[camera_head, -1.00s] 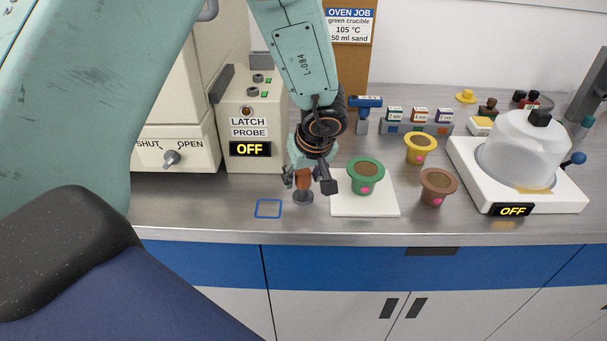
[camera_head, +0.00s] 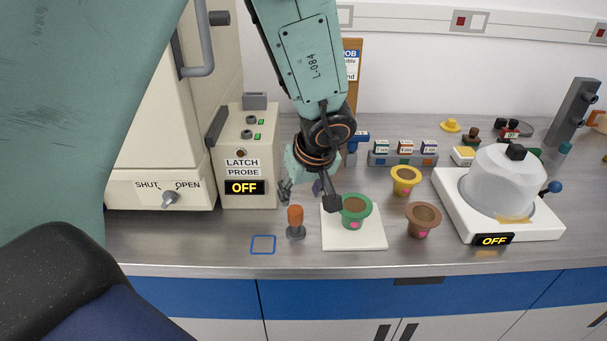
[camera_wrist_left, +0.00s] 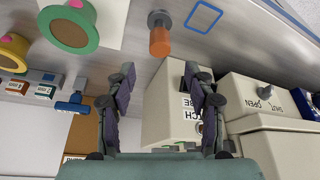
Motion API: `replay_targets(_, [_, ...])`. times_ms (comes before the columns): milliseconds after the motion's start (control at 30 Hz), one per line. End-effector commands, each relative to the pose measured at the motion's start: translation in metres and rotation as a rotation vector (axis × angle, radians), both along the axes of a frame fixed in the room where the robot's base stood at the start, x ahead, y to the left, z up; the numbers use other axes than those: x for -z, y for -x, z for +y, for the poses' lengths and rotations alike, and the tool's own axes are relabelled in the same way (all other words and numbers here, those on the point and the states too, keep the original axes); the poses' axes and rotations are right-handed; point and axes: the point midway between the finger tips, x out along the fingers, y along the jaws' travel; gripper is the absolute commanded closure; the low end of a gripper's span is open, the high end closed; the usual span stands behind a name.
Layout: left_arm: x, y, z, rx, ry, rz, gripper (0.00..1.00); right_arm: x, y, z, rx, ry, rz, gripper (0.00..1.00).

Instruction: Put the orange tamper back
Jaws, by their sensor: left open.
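The orange tamper (camera_head: 296,218) stands upright on the steel counter, its grey foot down and its orange handle up. The tamper also shows in the left wrist view (camera_wrist_left: 160,40), beyond the fingertips. A blue square outline (camera_head: 263,245) lies on the counter to its left; the tamper stands outside it. The outline also shows in the left wrist view (camera_wrist_left: 203,16). My left gripper (camera_head: 309,195) is open and empty, above and behind the tamper and apart from it. In the left wrist view, both fingers (camera_wrist_left: 160,76) are spread with nothing between them. My right gripper is not in view.
A green cup (camera_head: 355,212) on a white mat (camera_head: 353,242) is close right of the tamper. Brown (camera_head: 422,219) and yellow (camera_head: 405,180) cups stand farther right. The latch probe box (camera_head: 246,165) is behind left. Counter in front of the tamper is clear.

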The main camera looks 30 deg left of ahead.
Motion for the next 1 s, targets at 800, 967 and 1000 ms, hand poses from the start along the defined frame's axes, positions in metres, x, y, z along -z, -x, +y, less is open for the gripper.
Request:
replay_targets(800, [0.052, 0.066, 0.032, 0.140, -0.177, 0.203, 0.47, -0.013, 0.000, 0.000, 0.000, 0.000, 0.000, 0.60])
replay_targets(967, [0.086, 0.097, 0.047, 0.260, -0.251, 0.281, 0.47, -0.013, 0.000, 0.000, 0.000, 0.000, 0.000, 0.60])
replay_targets(1000, [0.095, 0.105, 0.049, 0.293, -0.262, 0.295, 0.47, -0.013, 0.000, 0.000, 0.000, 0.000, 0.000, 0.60])
